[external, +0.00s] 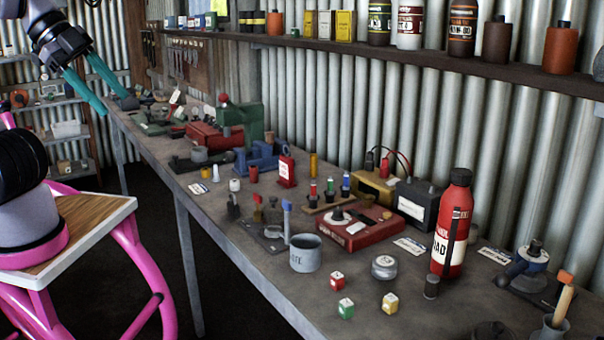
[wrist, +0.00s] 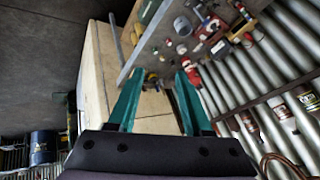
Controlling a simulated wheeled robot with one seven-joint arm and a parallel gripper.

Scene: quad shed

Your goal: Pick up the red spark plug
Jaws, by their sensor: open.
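The red spark plug (external: 313,190) appears to be the red-topped one at the left end of a small wooden rack (external: 322,204) on the workbench, beside a green-topped plug (external: 330,187) and a blue-topped plug (external: 345,182). It stands upright. My gripper (external: 114,107), with two teal fingers, is at the upper left, far from the rack, near the bench's far end. In the wrist view, my gripper (wrist: 160,74) is open with the fingers apart and nothing held between them. I cannot make out the red spark plug in the wrist view.
The workbench (external: 235,255) is crowded. A red box (external: 360,232) is in front of the rack; a yellow unit (external: 372,190) and a dark battery (external: 418,203) stand behind it. A tall red bottle (external: 455,225) is to the right, a grey mug (external: 305,255) in front. A shelf (external: 400,55) runs above.

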